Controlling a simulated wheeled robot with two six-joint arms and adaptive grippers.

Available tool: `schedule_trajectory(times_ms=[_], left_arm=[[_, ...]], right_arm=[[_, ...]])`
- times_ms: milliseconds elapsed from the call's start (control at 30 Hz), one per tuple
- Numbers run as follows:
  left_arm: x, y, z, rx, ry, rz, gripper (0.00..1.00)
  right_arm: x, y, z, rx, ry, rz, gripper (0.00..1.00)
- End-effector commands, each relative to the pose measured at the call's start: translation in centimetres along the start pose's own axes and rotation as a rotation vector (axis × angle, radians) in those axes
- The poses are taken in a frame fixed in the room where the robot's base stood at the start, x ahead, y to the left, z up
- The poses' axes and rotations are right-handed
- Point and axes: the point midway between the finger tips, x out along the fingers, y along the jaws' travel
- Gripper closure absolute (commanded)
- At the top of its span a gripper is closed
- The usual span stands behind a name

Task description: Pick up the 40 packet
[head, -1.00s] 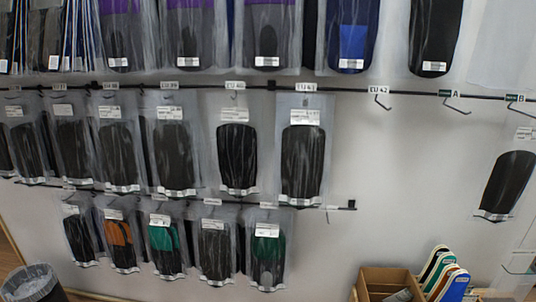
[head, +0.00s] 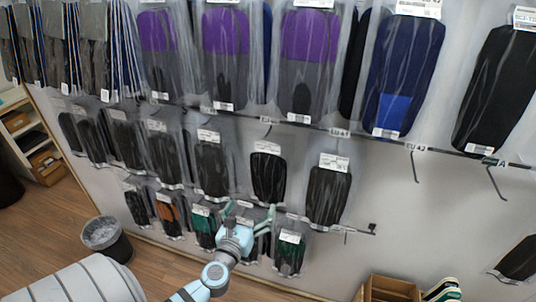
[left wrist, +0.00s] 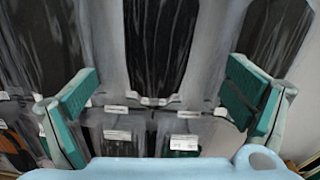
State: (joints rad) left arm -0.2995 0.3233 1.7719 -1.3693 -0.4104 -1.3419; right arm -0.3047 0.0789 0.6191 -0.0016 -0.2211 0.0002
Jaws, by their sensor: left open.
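The 40 packet (head: 268,178) is a clear bag with a black insole and a white label at its top. It hangs in the middle row, just left of the EU 41 packet (head: 327,198). My left gripper (head: 248,210) is open and empty in front of the wall, just below and left of the 40 packet. In the left wrist view its green-padded fingers (left wrist: 160,98) stand wide apart. A black insole packet (left wrist: 160,45), which looks like the 40 packet, hangs between and above them. My right gripper is not in view.
Packets with coloured insoles (head: 290,253) hang in the row below, some behind my left arm. Purple-topped packets (head: 308,50) hang above. An empty hook (head: 415,168) is to the right.

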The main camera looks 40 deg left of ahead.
Motion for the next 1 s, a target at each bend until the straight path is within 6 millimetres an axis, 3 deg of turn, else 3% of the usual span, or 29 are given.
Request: schedule_trajectory(times_ms=[33, 100, 333, 700, 800, 1000], left_arm=[[0.1, -0.4, 2.4, 0.048, -0.033, -0.008, 0.04], [0.9, -0.7, 3.3, 0.087, -0.059, -0.013, 0.04], [6.8, -0.6, 3.2, 0.091, -0.061, -0.010, 0.04], [13.0, 0.1, 2.7, 0.088, -0.058, -0.010, 0.04], [14.3, 0.1, 2.9, 0.086, -0.057, -0.010, 0.04], [14.4, 0.1, 3.1, 0.086, -0.056, -0.011, 0.04]], right_arm=[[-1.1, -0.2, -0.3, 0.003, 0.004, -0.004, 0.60], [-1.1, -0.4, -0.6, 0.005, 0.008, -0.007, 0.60], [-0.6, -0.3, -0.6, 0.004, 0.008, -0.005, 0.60], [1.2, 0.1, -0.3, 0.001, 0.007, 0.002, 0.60], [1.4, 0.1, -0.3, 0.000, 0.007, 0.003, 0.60], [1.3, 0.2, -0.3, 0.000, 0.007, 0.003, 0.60]])
